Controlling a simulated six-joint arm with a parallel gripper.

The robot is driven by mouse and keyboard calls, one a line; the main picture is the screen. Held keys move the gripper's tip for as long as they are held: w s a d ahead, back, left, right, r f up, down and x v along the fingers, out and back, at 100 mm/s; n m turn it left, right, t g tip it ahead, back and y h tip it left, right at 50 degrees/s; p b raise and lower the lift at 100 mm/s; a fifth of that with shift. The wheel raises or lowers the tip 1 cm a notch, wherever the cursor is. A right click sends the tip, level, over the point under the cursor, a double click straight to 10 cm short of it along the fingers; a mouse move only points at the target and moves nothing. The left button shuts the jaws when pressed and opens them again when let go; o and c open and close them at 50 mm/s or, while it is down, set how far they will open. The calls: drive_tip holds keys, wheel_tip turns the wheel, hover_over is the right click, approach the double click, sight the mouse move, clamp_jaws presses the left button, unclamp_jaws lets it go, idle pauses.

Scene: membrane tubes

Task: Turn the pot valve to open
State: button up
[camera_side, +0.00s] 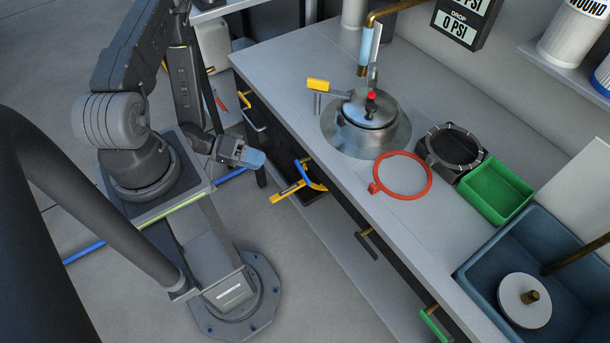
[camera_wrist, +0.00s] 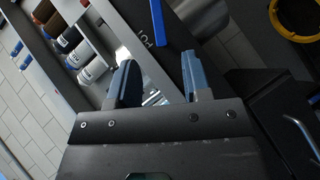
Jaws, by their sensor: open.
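A silver metal pot (camera_side: 366,128) sits on a round metal plate (camera_side: 340,133) set in the grey counter, with a small red knob (camera_side: 371,97) on top. A yellow handle (camera_side: 318,85) sticks out beside the pot at its upper left; I cannot tell for certain whether it is the valve's. My gripper (camera_side: 258,160) is in front of the counter, left of the pot and well apart from it. In the wrist view my gripper (camera_wrist: 158,62) has its two blue-grey fingers spread with nothing held between them. The pot cannot be made out in the wrist view.
A drawer with yellow and blue handled items (camera_side: 300,184) stands out below the counter edge. A red ring (camera_side: 402,175), a dark round fixture (camera_side: 450,150), a green tray (camera_side: 495,190) and a blue sink (camera_side: 540,255) lie right of the pot. A brass pipe (camera_side: 390,10) hangs behind it.

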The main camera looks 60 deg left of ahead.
sight(303, 176)
drive_tip(key=x, duration=1.3)
drive_tip(key=shift+w+d, duration=0.3)
drive_tip(key=shift+d, duration=0.05)
clamp_jaws()
